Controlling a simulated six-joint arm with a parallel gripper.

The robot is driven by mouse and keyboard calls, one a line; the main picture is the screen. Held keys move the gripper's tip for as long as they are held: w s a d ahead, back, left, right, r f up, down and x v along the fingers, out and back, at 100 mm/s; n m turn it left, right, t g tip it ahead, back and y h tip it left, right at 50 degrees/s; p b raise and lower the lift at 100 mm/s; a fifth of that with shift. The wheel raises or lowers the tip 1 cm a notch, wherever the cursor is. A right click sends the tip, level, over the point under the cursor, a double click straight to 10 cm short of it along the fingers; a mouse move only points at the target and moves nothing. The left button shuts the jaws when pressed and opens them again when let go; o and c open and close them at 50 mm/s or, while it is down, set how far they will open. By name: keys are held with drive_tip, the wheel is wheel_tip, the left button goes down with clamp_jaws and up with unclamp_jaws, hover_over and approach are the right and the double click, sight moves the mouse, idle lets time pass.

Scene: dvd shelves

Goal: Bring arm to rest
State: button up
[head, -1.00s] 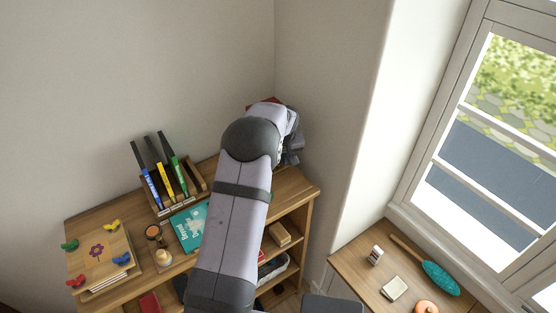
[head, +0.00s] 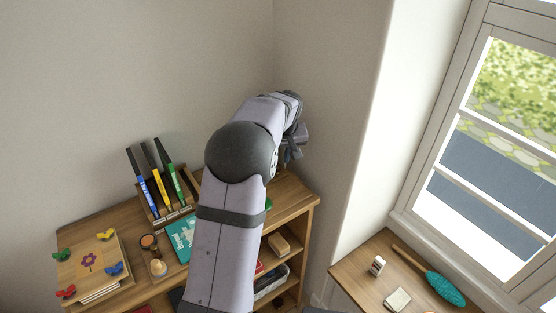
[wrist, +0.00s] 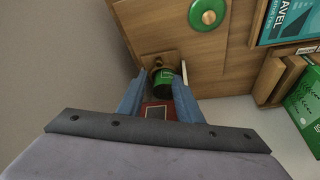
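My arm rises through the middle of the head view and bends at the top. My gripper (head: 296,148) is at its far end, above the back right of the shelf unit and close to the wall corner, partly hidden by my wrist. In the wrist view my gripper's two blue fingers (wrist: 161,80) stand apart. A green and black round thing (wrist: 162,78) and a red thing with a grey patch (wrist: 157,112) show in the gap; neither looks gripped, but their depth is unclear.
The wooden shelf unit (head: 300,196) carries a rack of upright cases (head: 160,190), a teal book (head: 180,240), small pots and a flower press (head: 90,262). A green disc (wrist: 208,12) lies on its top. A sill with a teal brush (head: 445,288) is at right.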

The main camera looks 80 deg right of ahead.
idle(0.3)
